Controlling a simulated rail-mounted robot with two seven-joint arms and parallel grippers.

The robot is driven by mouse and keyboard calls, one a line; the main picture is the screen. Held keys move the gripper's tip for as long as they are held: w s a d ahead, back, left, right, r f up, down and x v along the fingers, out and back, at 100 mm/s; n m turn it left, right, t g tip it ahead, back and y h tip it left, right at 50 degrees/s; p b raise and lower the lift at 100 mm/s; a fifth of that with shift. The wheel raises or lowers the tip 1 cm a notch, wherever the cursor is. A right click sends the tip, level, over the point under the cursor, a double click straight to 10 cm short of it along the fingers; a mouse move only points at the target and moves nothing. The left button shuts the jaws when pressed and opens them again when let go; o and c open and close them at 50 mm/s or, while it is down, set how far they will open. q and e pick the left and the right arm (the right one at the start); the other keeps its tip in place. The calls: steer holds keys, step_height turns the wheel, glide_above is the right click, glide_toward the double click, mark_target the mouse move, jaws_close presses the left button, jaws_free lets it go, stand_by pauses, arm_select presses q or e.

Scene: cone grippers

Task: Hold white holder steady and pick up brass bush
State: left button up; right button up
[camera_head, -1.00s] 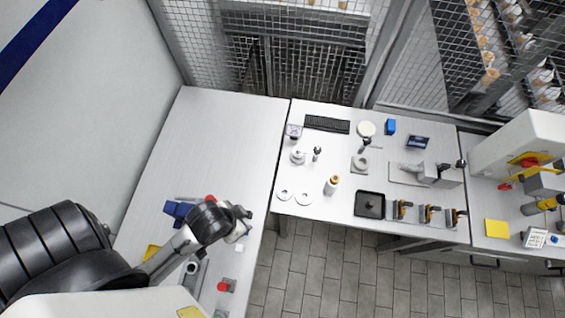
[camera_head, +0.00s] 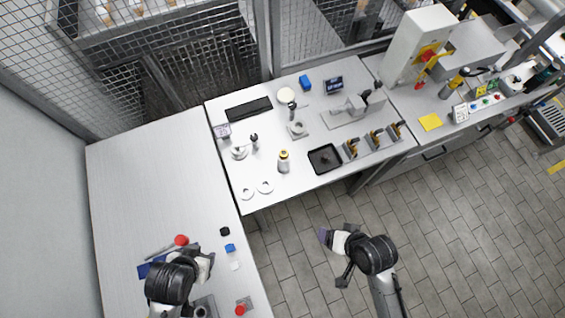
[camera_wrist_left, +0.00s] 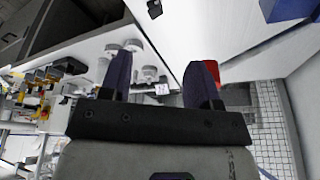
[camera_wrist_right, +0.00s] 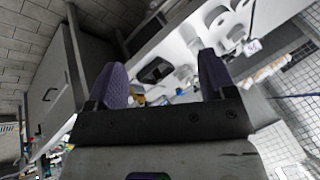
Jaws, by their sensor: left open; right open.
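In the head view, a small upright piece with a pale body and a brass-coloured top (camera_head: 284,161) stands on the table. It may be the white holder with the brass bush, but it is too small to be sure. My left gripper (camera_head: 204,264) is open and empty over the left table, well to the left of and nearer than that piece. My right gripper (camera_head: 333,258) is open and empty over the floor, in front of the table edge. Both pairs of fingers are apart in the left wrist view (camera_wrist_left: 160,80) and right wrist view (camera_wrist_right: 163,78).
Two white rings (camera_head: 256,190) lie near the table's front edge. A black tray (camera_head: 324,158) and several yellow-black clamps stand to the right. A keyboard (camera_head: 248,109) lies behind. Red and blue small parts (camera_head: 230,248) lie by my left gripper. The left table's far part is clear.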

steer(key=w+a+f+m+y+b, duration=0.2)
steer(key=w+a+f+m+y, duration=0.2)
steer(key=w+a+f+m, duration=0.2)
steer(key=m+t+y+b, duration=0.4)
steer(key=m, duration=1.2)
glide_toward(288, 166)
steer(key=shift+w+a+f, duration=0.15)
steer(key=shift+a+f, duration=0.65)
steer(key=shift+f, duration=0.15)
steer(key=shift+w+d+f+m, duration=0.15)
steer(key=shift+w+d+m, duration=0.2)
steer(key=shift+m, duration=0.35)
steer(key=shift+w+f, duration=0.1)
steer(key=b+x, duration=0.3)
steer(key=x, duration=0.4)
steer(key=shift+b, duration=0.35)
steer(key=shift+b+x, duration=0.35)
steer(key=shift+x, duration=0.65)
steer(key=shift+w+a, duration=0.25)
